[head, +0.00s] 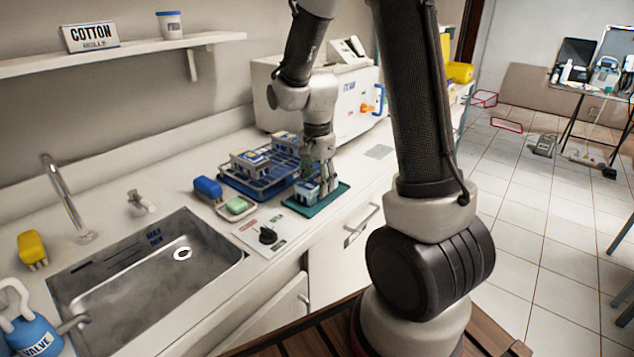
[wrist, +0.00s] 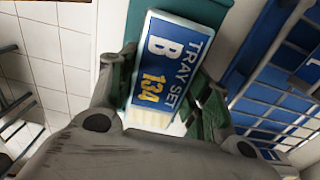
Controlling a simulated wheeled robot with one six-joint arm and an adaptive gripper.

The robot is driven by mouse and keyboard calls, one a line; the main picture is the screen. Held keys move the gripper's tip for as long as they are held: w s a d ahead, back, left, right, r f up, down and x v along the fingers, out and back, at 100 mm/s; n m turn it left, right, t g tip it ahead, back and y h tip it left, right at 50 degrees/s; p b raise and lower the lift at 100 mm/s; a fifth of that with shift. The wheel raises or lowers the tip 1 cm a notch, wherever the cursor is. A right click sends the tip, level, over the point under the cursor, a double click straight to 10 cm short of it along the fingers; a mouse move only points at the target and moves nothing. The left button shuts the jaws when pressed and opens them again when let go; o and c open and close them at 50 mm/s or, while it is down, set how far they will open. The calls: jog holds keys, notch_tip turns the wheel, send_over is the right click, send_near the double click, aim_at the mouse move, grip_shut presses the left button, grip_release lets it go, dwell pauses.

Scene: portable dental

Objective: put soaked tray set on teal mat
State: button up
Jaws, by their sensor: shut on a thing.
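The tray set (head: 305,192) is a small blue and white box at the teal mat on the counter. In the wrist view its blue label (wrist: 168,62) reads "TRAY SET B 134". My gripper (head: 324,178) points down with its fingers on either side of this tray set and is shut on it. The teal mat (head: 338,199) shows around and under the set; its green edge also shows in the wrist view (wrist: 139,22). I cannot tell whether the set touches the mat or hangs just above it. I cannot tell whether it is soaked.
A blue rack (head: 262,190) with other tray sets stands left of the mat, close to my gripper. A blue brush-like item (head: 208,187) and a green item in a dish (head: 237,205) lie nearby. The sink (head: 120,290) is at left. A white machine (head: 350,105) stands behind.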

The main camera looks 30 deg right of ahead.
aim_at(317, 179)
jog(key=shift+f, duration=0.15)
jog(key=o, duration=1.2)
notch_tip(317, 179, up, 12)
jog(key=shift+s+d+r+n+t, duration=0.25)
jog(key=shift+s+r+n+t, duration=0.75)
jog(key=shift+s+n, duration=1.85)
jog(key=shift+s+d+r+n+t, duration=0.3)
jog(key=shift+s+r+n, duration=1.35)
jog(key=shift+s, duration=2.4)
jog(key=shift+s+d+r+n+t, duration=0.15)
jog(key=shift+s+r+n+t, duration=0.85)
jog(key=shift+s+n, duration=1.9)
jog(key=shift+s+r+m, duration=0.2)
jog(key=shift+s+m, duration=0.35)
jog(key=shift+m, duration=0.05)
